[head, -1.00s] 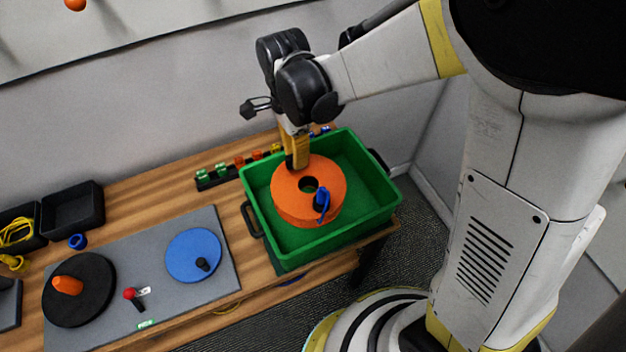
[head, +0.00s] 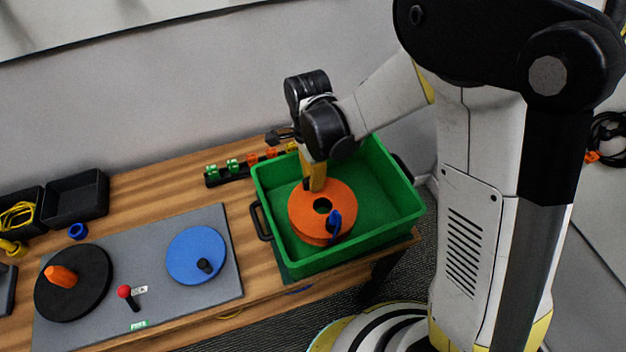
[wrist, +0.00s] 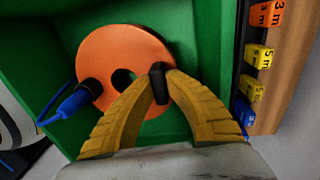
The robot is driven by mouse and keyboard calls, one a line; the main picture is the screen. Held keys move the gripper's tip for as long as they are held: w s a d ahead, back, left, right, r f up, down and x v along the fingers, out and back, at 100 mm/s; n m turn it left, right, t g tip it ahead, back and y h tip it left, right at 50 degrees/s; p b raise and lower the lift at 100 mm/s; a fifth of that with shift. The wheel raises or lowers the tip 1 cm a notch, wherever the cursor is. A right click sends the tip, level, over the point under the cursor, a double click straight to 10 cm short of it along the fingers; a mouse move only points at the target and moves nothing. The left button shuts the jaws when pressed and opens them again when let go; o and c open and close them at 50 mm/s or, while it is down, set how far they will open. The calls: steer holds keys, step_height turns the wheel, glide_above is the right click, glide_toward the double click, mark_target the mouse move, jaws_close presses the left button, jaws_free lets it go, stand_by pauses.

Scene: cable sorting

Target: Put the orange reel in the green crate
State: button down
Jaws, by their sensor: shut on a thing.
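The orange reel (head: 311,222) has a dark centre hole and a blue cable end with a plug on its face. It is inside the green crate (head: 410,215), in the left part, within the crate's walls. Whether the reel touches the crate floor is hard to tell.
A grey mat (head: 215,290) holds a black disc (head: 90,290) with an orange handle, a blue disc (head: 190,250) and a red-knobbed lever (head: 125,292). Black bins (head: 75,200) stand at the left.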

steer(key=c, duration=1.5)
jaws_free()
steer(key=shift+r, duration=0.1)
step_height(320, 180, up, 12)
steer(key=w+p, duration=0.1)
steer(key=p, duration=0.4)
steer(key=s+d+r+n+t, duration=0.4)
steer(key=s+d+r+n, duration=0.1)
steer(key=d+r+n, duration=0.1)
steer(key=s+d+r+n+t, duration=0.4)
steer(key=s+d+r+n, duration=0.1)
steer(key=d+n, duration=0.3)
steer(key=shift+s+d+r, duration=0.15)
steer(key=shift+d+r, duration=0.4)
steer(key=shift+d, duration=0.35)
